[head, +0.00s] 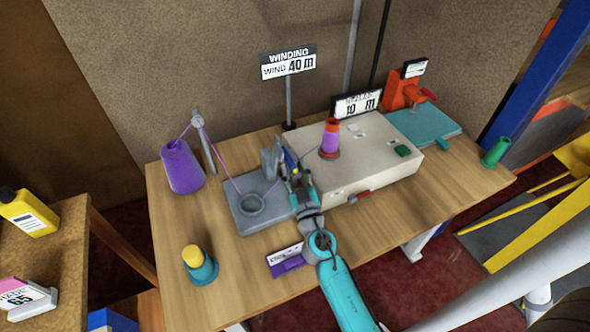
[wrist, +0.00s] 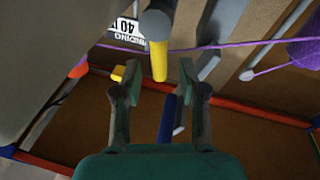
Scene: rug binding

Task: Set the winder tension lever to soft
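The winder (head: 375,150) is a cream box on the wooden table, with a purple and orange cone (head: 331,138) on top. Left of it stands a grey unit (head: 245,208) with a ring and an upright block. My gripper (head: 291,172) is at this block, beside the winder. In the wrist view, my gripper (wrist: 159,75) is open, with a yellow-ended grey lever (wrist: 159,62) showing between and just beyond the fingertips. I cannot tell whether they touch it. It looks like the tension lever; its setting marks cannot be read. A red-handled part (head: 358,195) sits on the winder's front.
Purple yarn runs from a purple cone (head: 181,168) past a grey post to the grey unit. A "WIND 40 m" sign (head: 288,64) stands behind. A teal cup with a yellow top (head: 199,265) and a purple-based card (head: 285,260) stand near the front edge.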

